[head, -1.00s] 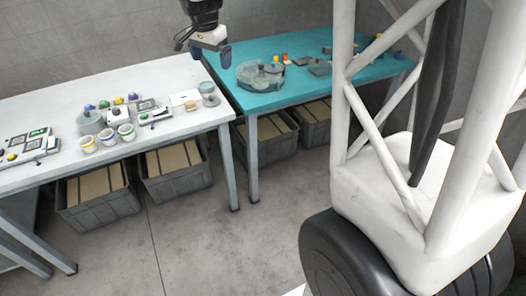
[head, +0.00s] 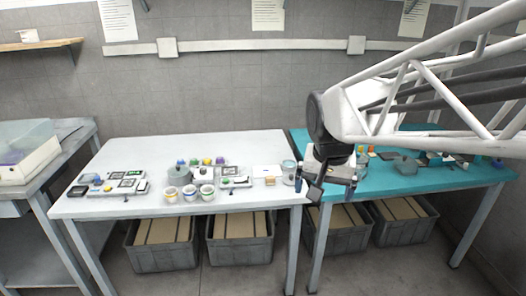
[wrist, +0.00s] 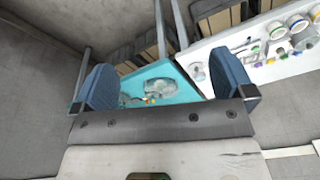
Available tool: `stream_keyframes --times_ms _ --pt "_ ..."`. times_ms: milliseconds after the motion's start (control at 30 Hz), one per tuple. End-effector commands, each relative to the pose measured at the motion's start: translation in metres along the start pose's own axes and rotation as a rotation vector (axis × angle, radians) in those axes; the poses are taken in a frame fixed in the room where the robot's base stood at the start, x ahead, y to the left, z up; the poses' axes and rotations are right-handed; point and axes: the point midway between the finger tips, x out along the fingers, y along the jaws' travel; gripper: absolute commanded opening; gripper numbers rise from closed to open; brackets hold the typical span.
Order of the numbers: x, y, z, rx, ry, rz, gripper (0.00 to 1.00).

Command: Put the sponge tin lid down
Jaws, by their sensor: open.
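A small round grey tin (head: 289,170) stands near the right end of the white table, just left of my gripper in the head view. A small round grey thing at that table's corner (wrist: 198,72) shows in the wrist view. I cannot tell which round piece is the sponge tin lid; a separate lid is not clear at this size. My gripper (head: 325,188) hangs near the gap between the two tables. Its two blue fingers stand wide apart with nothing between them, as the wrist view (wrist: 165,82) also shows.
The white table (head: 120,206) holds several cups (head: 189,192), a grey round pot (head: 179,174) and small trays. The teal table (head: 400,185) on the right holds small items, partly behind my arm. Crates (head: 240,239) stand below. A grey bench (head: 70,150) is at the left.

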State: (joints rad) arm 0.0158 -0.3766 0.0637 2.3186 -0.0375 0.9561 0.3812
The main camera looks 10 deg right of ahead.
Motion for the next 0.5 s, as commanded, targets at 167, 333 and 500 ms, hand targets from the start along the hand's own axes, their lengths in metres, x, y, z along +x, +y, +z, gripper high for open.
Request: stream_keyframes --times_ms 167,333,500 --pt "0.0 0.014 0.044 -0.103 0.014 -0.012 1.0" --pt "0.004 0.027 0.083 -0.203 0.028 -0.022 1.0" --pt "0.01 0.037 0.115 -0.288 0.04 -0.029 1.0"
